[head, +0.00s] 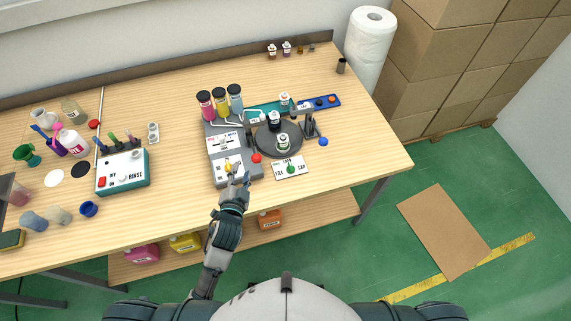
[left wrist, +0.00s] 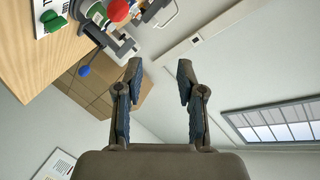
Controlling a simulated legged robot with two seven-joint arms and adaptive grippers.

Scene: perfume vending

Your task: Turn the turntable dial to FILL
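The dial is a green knob (head: 291,169) on a white card (head: 303,173) at the front of the machine. FILL is printed left of the knob and CAP right of it. Its pointing direction is too small to tell. The green knob also shows in the left wrist view (left wrist: 50,20) at the upper left. The dark round turntable (head: 262,143) behind the card carries small bottles. My left gripper (head: 238,178) is left of the dial, close to a yellow knob (head: 228,167) on the grey machine base. In the left wrist view its fingers (left wrist: 159,70) are apart and empty. My right gripper is not in view.
A red ball knob (head: 256,158) stands between my left gripper and the dial. A white-and-teal box (head: 122,174) with switches stands left. The table right of the card is clear.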

